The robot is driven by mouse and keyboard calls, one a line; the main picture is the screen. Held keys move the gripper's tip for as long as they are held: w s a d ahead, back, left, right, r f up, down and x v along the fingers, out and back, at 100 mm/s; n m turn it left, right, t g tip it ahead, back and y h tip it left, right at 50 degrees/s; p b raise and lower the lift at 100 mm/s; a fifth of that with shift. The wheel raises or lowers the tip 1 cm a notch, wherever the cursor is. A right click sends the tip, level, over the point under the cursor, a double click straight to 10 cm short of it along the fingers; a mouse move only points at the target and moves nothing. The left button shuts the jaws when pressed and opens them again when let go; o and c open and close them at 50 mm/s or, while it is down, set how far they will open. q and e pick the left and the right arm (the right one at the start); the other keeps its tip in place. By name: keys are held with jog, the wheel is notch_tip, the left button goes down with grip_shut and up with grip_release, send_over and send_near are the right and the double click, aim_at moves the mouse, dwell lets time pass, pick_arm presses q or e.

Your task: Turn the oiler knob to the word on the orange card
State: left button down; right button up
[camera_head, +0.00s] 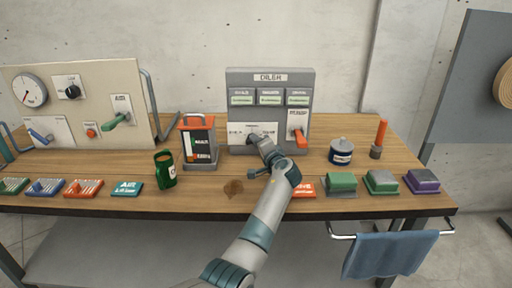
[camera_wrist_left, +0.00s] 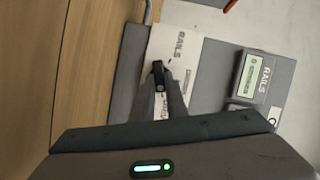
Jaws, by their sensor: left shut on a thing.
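The grey oiler box (camera_head: 233,85) stands upright at the back middle of the table. My left gripper (camera_head: 262,146) is at the white dial plate (camera_head: 236,130) low on its front. In the left wrist view the fingers (camera_wrist_left: 159,92) are shut on the black oiler knob (camera_wrist_left: 158,72). The word RAILS shows on the plate beside the knob, and again on a green-lit sign (camera_wrist_left: 248,76). The orange card (camera_head: 306,189) lies at the table's front, partly covered by my left arm; its word is only partly visible. My right gripper is not in view.
An orange-handled lever (camera_head: 299,137) is on the oiler's right side. A dark lantern-like can (camera_head: 200,148) and a green can (camera_head: 165,170) stand left of my arm. A round jar (camera_head: 341,151) and several coloured blocks are to the right.

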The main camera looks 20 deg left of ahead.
pick_arm(q)
jog(key=shift+w+a+r, duration=0.1)
jog(key=shift+r, duration=0.2)
jog(key=shift+m, duration=0.3)
jog(key=c, duration=1.8)
grip_release()
jog(key=shift+o, duration=0.2)
jog(key=shift+r, duration=0.1)
jog(key=shift+f, duration=0.2)
jog(key=shift+f, duration=0.15)
jog(key=shift+f, duration=0.1)
jog(key=shift+f, duration=0.1)
